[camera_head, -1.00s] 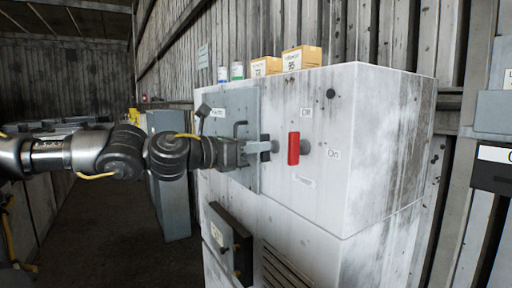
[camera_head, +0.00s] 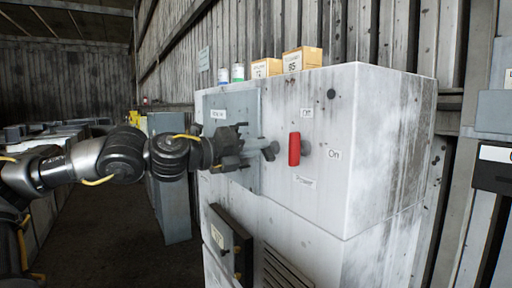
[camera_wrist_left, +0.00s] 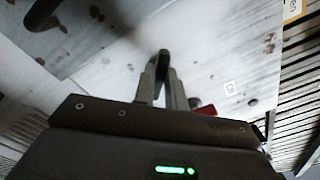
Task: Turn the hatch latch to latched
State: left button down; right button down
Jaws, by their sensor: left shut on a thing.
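The grey hatch panel (camera_head: 228,116) is on the front of the white blower housing (camera_head: 385,150), flat against it and with a small label. The dark hatch latch (camera_head: 270,151) sticks out at the panel's right edge. My left gripper (camera_head: 262,152) is shut on the latch, reaching it from the left. In the left wrist view the latch's dark curved end (camera_wrist_left: 163,58) shows between the two grey fingers (camera_wrist_left: 161,88). The fingers hide part of the latch, so its exact angle is hard to tell. My right gripper is not in view.
A red power handle (camera_head: 294,149) stands upright just right of the latch, between Off and On labels. Two cardboard boxes (camera_head: 302,60) and small bottles (camera_head: 238,72) are on top of the housing. A dark box (camera_head: 231,243) juts out below the hatch.

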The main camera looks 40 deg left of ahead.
pick_arm(q)
jog(key=shift+a+f+n+p, duration=0.1)
jog(key=shift+n+p, duration=0.8)
jog(key=shift+n, duration=1.2)
jog(key=shift+f+n+p, duration=0.1)
jog(key=shift+n+p, duration=0.75)
jog(key=shift+n, duration=1.25)
jog(key=c, duration=1.4)
grip_release()
jog(key=shift+c, duration=0.2)
